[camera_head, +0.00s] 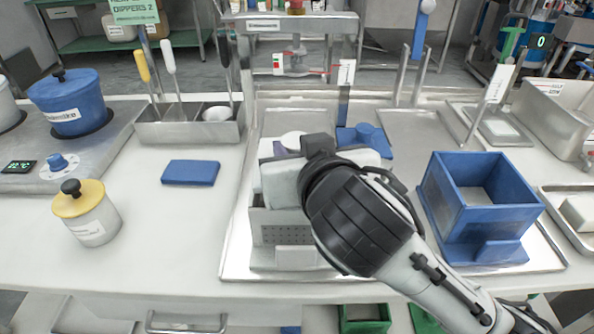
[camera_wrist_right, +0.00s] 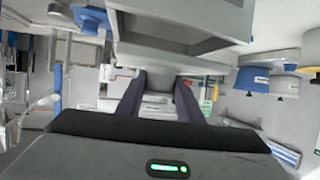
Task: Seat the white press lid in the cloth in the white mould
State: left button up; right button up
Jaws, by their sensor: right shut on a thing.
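The white mould (camera_head: 285,236), a box with a perforated front, stands on a metal tray left of centre. My right gripper (camera_head: 279,147) is above it, reaching in from the right, its pale body hiding most of the mould's top. In the right wrist view both dark fingers of the right gripper (camera_wrist_right: 158,98) show, a gap apart. It is shut on the white press lid, mostly hidden by the gripper. Pale edges show either side of the wrist; I cannot tell lid from cloth there. Whether the lid touches the mould is hidden. My left gripper is out of view.
A blue square box (camera_head: 480,195) stands on the right of the tray. A blue piece (camera_head: 365,137) lies behind the mould. A blue block (camera_head: 190,172), a yellow-lidded pot (camera_head: 87,215) and a blue pot (camera_head: 68,103) are at left.

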notch_tip(320, 180, down, 4)
jog(key=shift+f+b, duration=0.1)
jog(key=shift+b, duration=0.35)
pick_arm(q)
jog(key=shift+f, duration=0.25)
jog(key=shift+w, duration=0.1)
pick_arm(e)
jog(key=o, duration=1)
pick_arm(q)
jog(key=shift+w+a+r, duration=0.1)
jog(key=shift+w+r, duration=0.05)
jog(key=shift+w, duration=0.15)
pick_arm(e)
jog(key=shift+o, duration=0.8)
